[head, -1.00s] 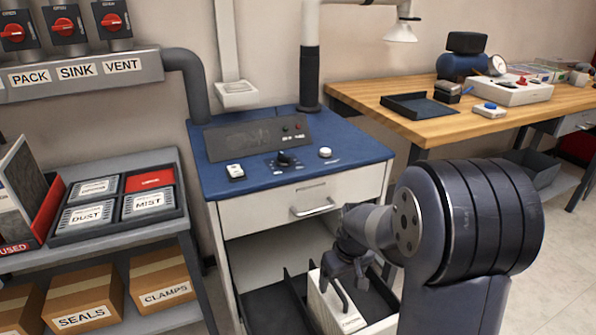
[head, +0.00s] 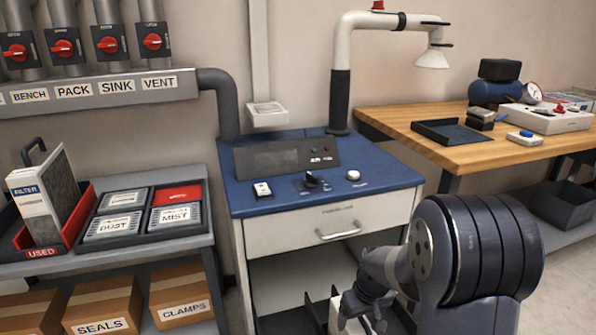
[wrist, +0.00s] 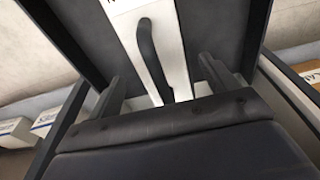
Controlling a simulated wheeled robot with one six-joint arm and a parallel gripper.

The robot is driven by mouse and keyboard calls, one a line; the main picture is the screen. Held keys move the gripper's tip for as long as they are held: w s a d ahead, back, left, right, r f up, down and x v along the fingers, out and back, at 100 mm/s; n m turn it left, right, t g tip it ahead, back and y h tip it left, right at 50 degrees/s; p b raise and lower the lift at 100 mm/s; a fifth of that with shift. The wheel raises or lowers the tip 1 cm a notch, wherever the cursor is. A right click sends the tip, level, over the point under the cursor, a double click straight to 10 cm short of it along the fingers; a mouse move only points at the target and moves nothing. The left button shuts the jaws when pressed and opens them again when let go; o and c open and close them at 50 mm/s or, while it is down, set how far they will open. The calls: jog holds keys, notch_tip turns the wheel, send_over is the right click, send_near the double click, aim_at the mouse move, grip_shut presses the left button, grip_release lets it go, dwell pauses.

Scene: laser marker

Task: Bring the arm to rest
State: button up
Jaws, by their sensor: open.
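My gripper (head: 363,312) is low in the head view, in front of the open lower bay of the blue-topped laser marker cabinet (head: 235,190). In the wrist view my gripper (wrist: 158,90) has its two fingers apart. A white box-shaped unit with a dark curved handle (wrist: 152,55) shows between and beyond the fingers. I see no finger touching the handle. In the head view the top of this white unit (head: 335,305) is mostly hidden behind my gripper.
A closed white drawer (head: 290,228) is above the bay. At left, a shelf holds a used filter (head: 38,205) in a red tray and a tray of labelled cartridges (head: 150,212). A wooden bench (head: 440,135) stands at right. Cardboard boxes (head: 180,298) are below the shelf.

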aim_at(359, 328)
jog(key=shift+f, duration=0.55)
notch_tip(359, 328, down, 3)
jog(key=shift+r+b, duration=0.1)
jog(key=shift+b, duration=0.85)
jog(key=r+p, duration=0.1)
jog(key=r, duration=0.2)
jog(key=s+r+p, duration=0.1)
jog(key=r+p, duration=0.1)
jog(key=r, duration=0.2)
jog(key=r+p, duration=0.1)
jog(key=r, duration=0.3)
jog(key=shift+s+d+r+p, duration=0.25)
jog(key=shift+s+d+p, duration=0.05)
jog(key=shift+p, duration=0.05)
jog(key=f+b, duration=0.1)
jog(key=f, duration=0.3)
jog(key=w+f+b, duration=0.1)
jog(key=f+b, duration=0.1)
jog(key=f, duration=0.2)
jog(key=f+b, duration=0.2)
jog(key=f, duration=0.3)
jog(key=shift+w+a, duration=0.3)
notch_tip(359, 328, up, 12)
jog(key=p, duration=0.5)
notch_tip(359, 328, up, 22)
jog(key=m+p, duration=0.2)
jog(key=p, duration=2.3)
jog(key=shift+s+m+p, duration=0.4)
jog(key=shift+r, duration=0.1)
